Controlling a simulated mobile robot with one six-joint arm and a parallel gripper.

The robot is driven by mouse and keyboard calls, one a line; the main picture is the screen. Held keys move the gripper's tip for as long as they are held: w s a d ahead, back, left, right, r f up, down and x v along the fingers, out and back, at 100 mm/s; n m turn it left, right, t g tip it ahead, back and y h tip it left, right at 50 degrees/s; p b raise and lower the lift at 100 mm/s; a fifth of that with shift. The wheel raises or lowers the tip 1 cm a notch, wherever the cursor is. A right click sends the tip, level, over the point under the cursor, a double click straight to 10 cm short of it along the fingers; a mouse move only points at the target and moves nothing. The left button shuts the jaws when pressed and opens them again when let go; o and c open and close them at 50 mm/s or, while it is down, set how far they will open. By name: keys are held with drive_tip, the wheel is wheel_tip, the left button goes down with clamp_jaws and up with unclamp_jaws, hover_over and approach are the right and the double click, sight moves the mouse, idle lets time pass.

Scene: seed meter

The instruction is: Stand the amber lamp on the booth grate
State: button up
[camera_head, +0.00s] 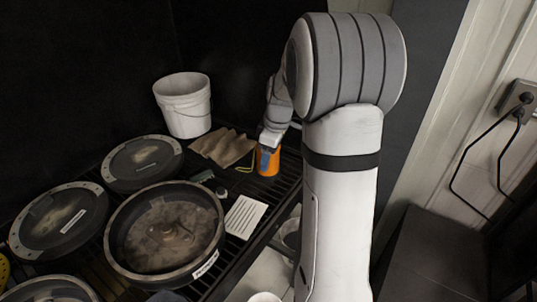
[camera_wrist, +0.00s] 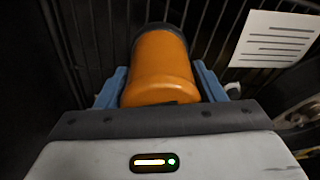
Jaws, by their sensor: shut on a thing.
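The amber lamp (camera_head: 268,161) is an orange cylinder with a dark end, and it appears upright at the grate's right side in the head view. It fills the middle of the wrist view (camera_wrist: 161,70), between the two blue fingers. My gripper (camera_head: 266,155) is shut on the lamp, with one finger on each side. The booth grate (camera_head: 236,250) is a dark slatted surface, and its bars also show behind the lamp in the wrist view (camera_wrist: 100,30). I cannot tell whether the lamp's base touches the bars.
A white bucket (camera_head: 185,106) and brown cloth (camera_head: 222,147) are behind and left of the lamp. A printed card (camera_head: 246,217) lies in front, and it shows in the wrist view (camera_wrist: 272,40). Several round dishes, including a large open one (camera_head: 122,254), crowd the left.

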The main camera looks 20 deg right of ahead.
drive_tip(key=shift+f, duration=0.2)
drive_tip(key=o, duration=1)
drive_tip(key=shift+o, duration=0.2)
drive_tip(key=shift+r, duration=0.55)
drive_tip(key=r, duration=0.3)
drive_tip(key=s+d+r, duration=0.1)
drive_tip(key=r, duration=0.3)
drive_tip(key=r+b, duration=0.1)
drive_tip(key=r, duration=0.3)
drive_tip(key=shift+s+d, duration=0.15)
drive_tip(key=shift+s, duration=0.1)
drive_tip(key=s+a+f+m, duration=0.2)
drive_tip(key=s+a+m, duration=0.1)
drive_tip(key=s, duration=0.4)
drive_tip(key=s+a+f+m+t+h, duration=0.1)
drive_tip(key=s+a+m, duration=0.2)
drive_tip(key=s+a, duration=0.2)
drive_tip(key=s+a+f+m, duration=0.2)
drive_tip(key=s+a+m, duration=0.1)
drive_tip(key=s, duration=0.6)
drive_tip(key=shift+s+a+f+t, duration=0.15)
drive_tip(key=shift+a+f+t, duration=0.25)
drive_tip(key=shift+a, duration=0.2)
